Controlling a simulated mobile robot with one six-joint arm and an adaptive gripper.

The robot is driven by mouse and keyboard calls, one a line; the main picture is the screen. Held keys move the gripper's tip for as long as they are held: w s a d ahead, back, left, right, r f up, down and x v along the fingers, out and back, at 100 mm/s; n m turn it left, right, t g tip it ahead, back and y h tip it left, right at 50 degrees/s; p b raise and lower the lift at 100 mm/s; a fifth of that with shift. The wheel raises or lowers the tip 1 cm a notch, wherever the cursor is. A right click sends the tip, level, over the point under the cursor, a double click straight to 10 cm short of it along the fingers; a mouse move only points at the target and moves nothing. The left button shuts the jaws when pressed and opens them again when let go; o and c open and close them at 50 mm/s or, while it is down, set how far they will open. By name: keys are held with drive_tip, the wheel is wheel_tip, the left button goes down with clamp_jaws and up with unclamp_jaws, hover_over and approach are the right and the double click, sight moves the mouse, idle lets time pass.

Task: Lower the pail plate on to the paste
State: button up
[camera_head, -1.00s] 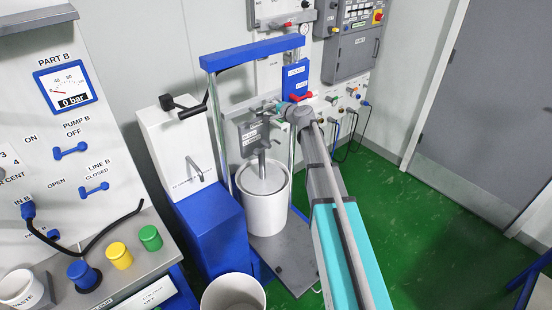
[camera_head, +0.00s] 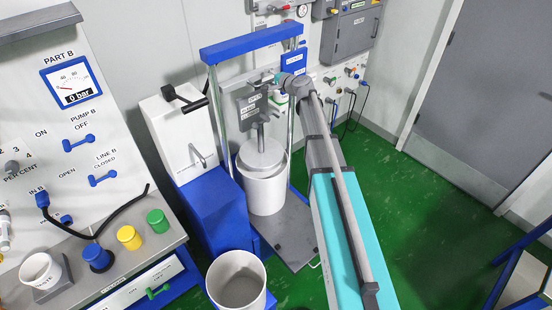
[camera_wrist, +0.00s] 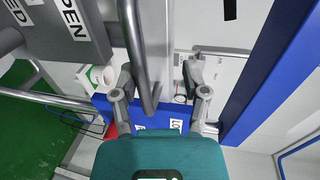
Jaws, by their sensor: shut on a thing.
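The white pail (camera_head: 265,194) stands upright on a grey base plate between the press posts. The pale round pail plate (camera_head: 261,157) is over the pail's mouth, on a central rod. Its edge appears at or just above the rim. I cannot see the paste. My gripper (camera_head: 275,79) is at the press, above and beside the plate. In the wrist view my gripper (camera_wrist: 157,85) has its fingers either side of a grey bar handle (camera_wrist: 149,98) and is shut on it. A grey sign plate with OPEN lettering (camera_wrist: 50,30) is beside the handle.
A blue crossbar (camera_head: 255,42) spans the posts above. A white and blue pump unit (camera_head: 180,140) stands close to the left. An empty-looking white bucket (camera_head: 237,284) is in front. The green floor (camera_head: 390,215) to the right is clear.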

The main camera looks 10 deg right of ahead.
drive_tip(key=p+v, duration=0.3)
drive_tip(key=v, duration=1.1)
drive_tip(key=s+a+f+n+g+h+b, duration=0.1)
drive_tip(key=s+a+f+n+g+b, duration=0.2)
drive_tip(key=s+a+f+n+g, duration=0.2)
drive_tip(key=s+a+f+n+g+h+b, duration=0.1)
drive_tip(key=s+a+f+n+g+b, duration=0.3)
drive_tip(key=s+f, duration=0.8)
drive_tip(key=shift+a+f+n+g+h, duration=0.4)
drive_tip(key=shift+a+f+n+g, duration=0.15)
drive_tip(key=shift+f, duration=0.1)
drive_tip(key=w+d+r+m+t+y+p, duration=0.1)
drive_tip(key=w+d+r+m+t+p, duration=0.1)
drive_tip(key=w+d+r+m+t, duration=0.3)
drive_tip(key=w+d+r+m+t+y+p, duration=0.1)
drive_tip(key=w+d+r+m+t+p, duration=0.2)
drive_tip(key=w+r, duration=0.9)
drive_tip(key=shift+d+r+m+t, duration=0.3)
drive_tip(key=shift+d+m+t, duration=0.7)
drive_tip(key=shift+m+t, duration=0.05)
drive_tip(key=shift+w+a+f+y, duration=0.1)
drive_tip(key=shift+w+y, duration=0.05)
drive_tip(key=shift+y, duration=0.25)
